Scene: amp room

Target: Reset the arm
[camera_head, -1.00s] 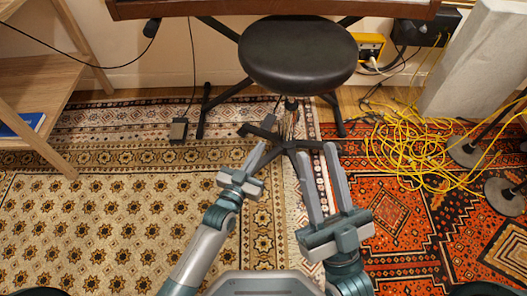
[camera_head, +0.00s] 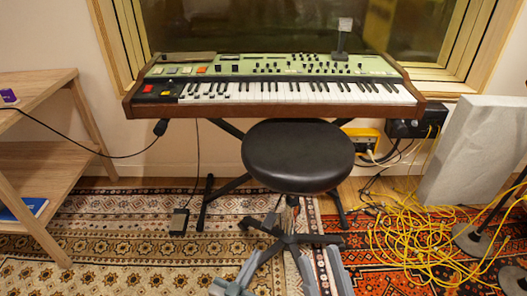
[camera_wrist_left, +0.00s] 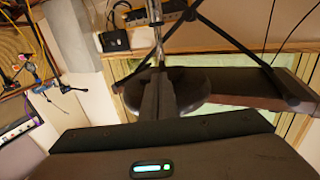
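My left gripper (camera_head: 254,256) shows at the bottom of the head view, below the stool, its fingers together with nothing seen between them. In the left wrist view its fingers (camera_wrist_left: 158,90) also look closed, pointing toward the stool. My right gripper (camera_head: 319,257) is just to the right of it at the bottom edge. Its two fingers are spread apart, with only rug visible between them. Most of both arms is below the head picture.
A round black stool (camera_head: 298,157) stands ahead, before a keyboard (camera_head: 280,92) on a stand. Tangled yellow cable (camera_head: 425,240) lies on the rug at right, near a grey panel (camera_head: 475,150). A wooden shelf (camera_head: 45,165) is at left.

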